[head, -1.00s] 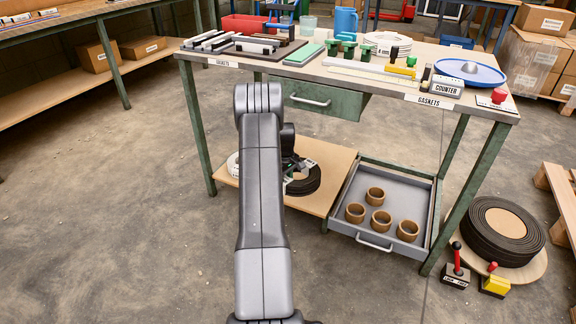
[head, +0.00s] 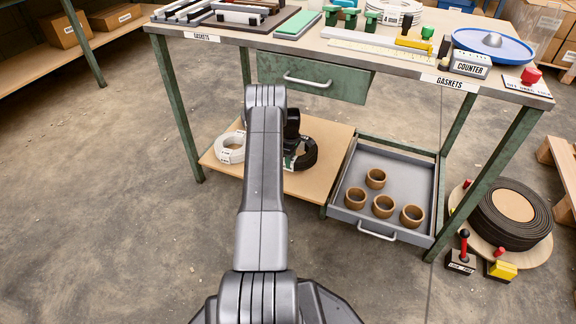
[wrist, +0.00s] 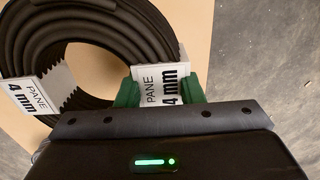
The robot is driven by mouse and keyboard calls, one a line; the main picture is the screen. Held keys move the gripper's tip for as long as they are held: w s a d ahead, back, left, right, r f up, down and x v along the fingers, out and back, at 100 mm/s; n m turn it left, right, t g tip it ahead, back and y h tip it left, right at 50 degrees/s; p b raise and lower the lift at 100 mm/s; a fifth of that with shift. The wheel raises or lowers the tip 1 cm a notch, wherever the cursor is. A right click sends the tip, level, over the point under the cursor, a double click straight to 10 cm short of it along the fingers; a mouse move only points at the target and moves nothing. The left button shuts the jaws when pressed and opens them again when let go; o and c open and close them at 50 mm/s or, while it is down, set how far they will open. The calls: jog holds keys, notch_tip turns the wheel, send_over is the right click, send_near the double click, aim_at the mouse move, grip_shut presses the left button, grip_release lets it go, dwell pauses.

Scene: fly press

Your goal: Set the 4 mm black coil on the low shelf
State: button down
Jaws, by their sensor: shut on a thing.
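The 4 mm black coil (head: 310,153) is at the low shelf (head: 302,187), right of my arm in the head view. Its ring fills the upper left of the wrist view (wrist: 100,15), with white "PANE 4 mm" labels. My gripper (wrist: 163,88) is shut on the coil's labelled near side, with green fingers on both sides of that label. In the head view the coil looks tilted over the board, and my arm hides part of it. Whether its lower edge touches the shelf cannot be told.
A white coil (head: 230,148) lies on the shelf's left part. Right of the shelf is an open grey drawer (head: 350,205) with several brown rings. The bench top (head: 390,62) and a green drawer (head: 312,78) are above.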

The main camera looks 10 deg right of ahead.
jog(key=shift+f+b, duration=1)
jog(key=shift+f, duration=2.05)
jog(key=shift+f, duration=0.1)
jog(key=c, duration=1)
grip_release()
jog(key=shift+f, duration=0.1)
jog(key=shift+o, duration=0.2)
notch_tip(320, 180, up, 12)
jog(key=p, duration=0.4)
